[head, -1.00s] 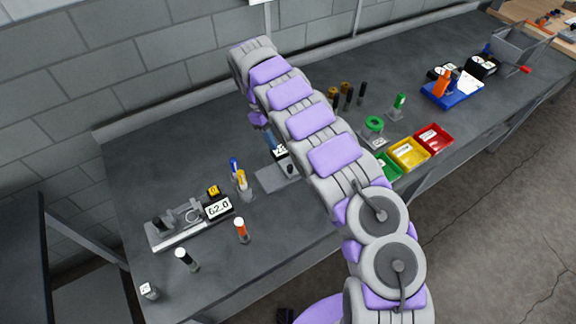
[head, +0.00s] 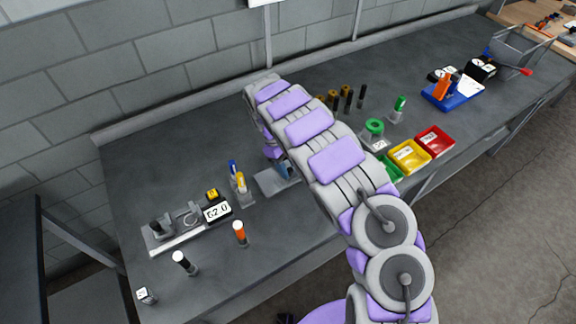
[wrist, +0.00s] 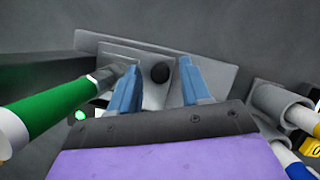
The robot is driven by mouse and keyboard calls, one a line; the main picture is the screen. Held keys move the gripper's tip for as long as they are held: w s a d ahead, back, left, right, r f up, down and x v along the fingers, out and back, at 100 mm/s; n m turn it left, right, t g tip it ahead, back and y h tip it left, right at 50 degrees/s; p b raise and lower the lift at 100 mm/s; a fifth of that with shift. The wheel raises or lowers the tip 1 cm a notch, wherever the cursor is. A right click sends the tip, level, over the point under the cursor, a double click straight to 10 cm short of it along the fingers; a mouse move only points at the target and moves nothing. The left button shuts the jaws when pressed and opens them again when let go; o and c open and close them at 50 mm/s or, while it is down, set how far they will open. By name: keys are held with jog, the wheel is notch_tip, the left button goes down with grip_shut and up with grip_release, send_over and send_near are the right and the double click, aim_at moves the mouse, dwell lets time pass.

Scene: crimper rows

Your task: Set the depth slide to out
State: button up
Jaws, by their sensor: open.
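In the wrist view a round black knob (wrist: 160,73) stands on a grey stepped plate (wrist: 212,70); I take it for the depth slide's knob, though its label and travel marks are not visible. My gripper (wrist: 158,82) is open, with one blue finger on each side of the knob. I cannot tell whether either finger touches it. In the head view the grey base plate (head: 268,184) shows at the middle of the bench, and my arm hides most of the fixture. A blue fingertip of my gripper shows just above the plate.
In the head view, a gauge reading 62.0 (head: 217,211) stands left and yellow (head: 424,163) and red bins (head: 447,142) right.

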grip_shut()
dwell(0.4)
